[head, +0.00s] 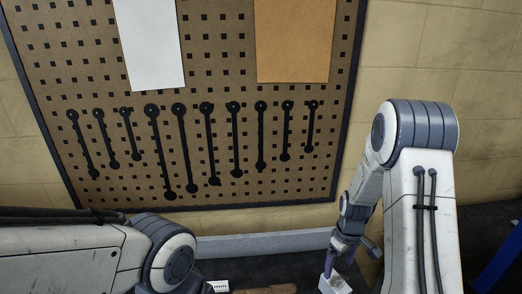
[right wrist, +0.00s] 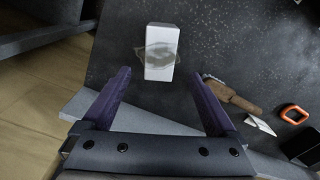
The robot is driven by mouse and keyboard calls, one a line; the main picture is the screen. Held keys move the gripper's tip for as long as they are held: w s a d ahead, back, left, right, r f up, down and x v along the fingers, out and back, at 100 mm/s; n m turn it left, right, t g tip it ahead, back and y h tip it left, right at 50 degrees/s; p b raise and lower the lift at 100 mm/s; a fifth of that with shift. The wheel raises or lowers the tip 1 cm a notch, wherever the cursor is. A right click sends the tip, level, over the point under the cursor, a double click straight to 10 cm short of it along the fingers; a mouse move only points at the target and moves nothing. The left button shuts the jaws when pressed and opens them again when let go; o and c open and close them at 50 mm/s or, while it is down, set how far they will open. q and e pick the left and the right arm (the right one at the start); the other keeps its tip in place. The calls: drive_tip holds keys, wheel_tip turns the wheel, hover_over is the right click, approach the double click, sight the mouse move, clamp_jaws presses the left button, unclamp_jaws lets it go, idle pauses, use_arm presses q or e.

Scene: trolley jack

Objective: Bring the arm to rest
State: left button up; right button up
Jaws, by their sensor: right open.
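My right arm (head: 418,190) stands at the right of the head view and bends down at its elbow. Its gripper (head: 331,264) points down near the bottom edge there. In the right wrist view the gripper (right wrist: 158,74) is open, with its two purple fingers apart and nothing held. A white box (right wrist: 160,52) with a grey mark stands on the dark surface ahead of the fingers, seen between the tips. Part of a white box also shows below the gripper in the head view (head: 334,285). My left arm (head: 85,257) crosses the lower left; its gripper is out of view.
A dark worktop (right wrist: 235,45) holds a brown-handled brush (right wrist: 232,95), an orange ring (right wrist: 294,114) and a small white piece (right wrist: 260,125). A pegboard (head: 220,130) with hanging black tools and two sheets covers the wall behind. A blue part (head: 503,262) shows at the far right.

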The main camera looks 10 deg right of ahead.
sight(335, 280)
wheel_tip(335, 280, down, 11)
drive_tip(key=b, duration=0.8)
drive_tip(key=shift+f+b, duration=0.2)
drive_tip(key=shift+b, duration=0.2)
drive_tip(key=shift+w+r+p, duration=0.1)
drive_tip(key=shift+r+p, duration=0.6)
drive_tip(key=shift+r, duration=0.25)
